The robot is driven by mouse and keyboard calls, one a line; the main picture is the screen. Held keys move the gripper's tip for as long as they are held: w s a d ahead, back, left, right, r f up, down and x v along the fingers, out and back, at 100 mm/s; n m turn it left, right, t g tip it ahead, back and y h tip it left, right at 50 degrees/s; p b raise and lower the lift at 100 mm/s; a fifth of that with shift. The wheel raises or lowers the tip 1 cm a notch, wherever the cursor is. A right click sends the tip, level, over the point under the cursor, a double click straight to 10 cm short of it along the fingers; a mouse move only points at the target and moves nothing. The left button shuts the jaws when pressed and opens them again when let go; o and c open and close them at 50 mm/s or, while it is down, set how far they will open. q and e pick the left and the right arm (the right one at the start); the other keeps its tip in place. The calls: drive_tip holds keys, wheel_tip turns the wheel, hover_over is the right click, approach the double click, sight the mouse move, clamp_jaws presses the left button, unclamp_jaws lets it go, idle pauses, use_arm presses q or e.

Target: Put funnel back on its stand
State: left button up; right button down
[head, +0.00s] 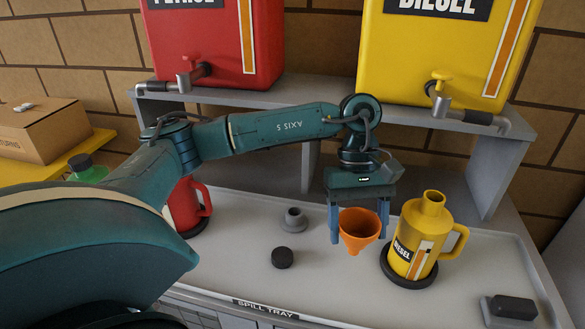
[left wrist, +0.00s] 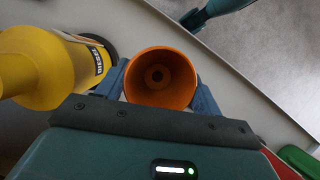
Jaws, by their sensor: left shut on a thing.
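The orange funnel (head: 359,231) is between the fingers of my left gripper (head: 360,222), wide mouth up, spout down. The gripper is shut on it and holds it over the grey spill tray, left of the yellow diesel jug. In the left wrist view I look down into the funnel (left wrist: 160,78), with a gripper finger on each side. A small grey round stand-like piece (head: 293,219) with a raised collar is on the tray, left of the gripper and apart from it. I cannot tell for sure that it is the funnel's stand. My right gripper does not show.
The yellow diesel jug (head: 425,240) stands on a dark round base close right of the funnel. A black round cap (head: 282,257) lies on the tray (head: 330,290). A red jug (head: 186,205) stands left, partly behind my arm. A black block (head: 510,307) is at right.

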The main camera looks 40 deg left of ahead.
sight(348, 213)
use_arm(q)
drive_tip(key=a+n+t, duration=0.1)
drive_tip(key=n, duration=0.1)
drive_tip(key=w+a+n, duration=0.1)
drive_tip(key=n, duration=0.1)
drive_tip(key=a+f+n+t+h+p, duration=0.1)
drive_tip(key=n, duration=0.2)
drive_tip(key=shift+w+t, duration=0.3)
drive_tip(key=w+a+n+t+y+p, duration=0.3)
drive_tip(key=a+n+t+y, duration=0.2)
drive_tip(key=a+n, duration=1.3)
drive_tip(key=f+n+b, duration=0.1)
drive_tip(key=f, duration=0.1)
drive_tip(key=d+f+n+b, duration=0.2)
drive_tip(key=f+n, duration=0.1)
drive_tip(key=shift+s+d+f+y, duration=0.1)
drive_tip(key=shift+d+f+y, duration=0.05)
drive_tip(key=shift+f+y, duration=0.15)
drive_tip(key=shift+f+b, duration=0.1)
drive_tip(key=shift+b, duration=0.2)
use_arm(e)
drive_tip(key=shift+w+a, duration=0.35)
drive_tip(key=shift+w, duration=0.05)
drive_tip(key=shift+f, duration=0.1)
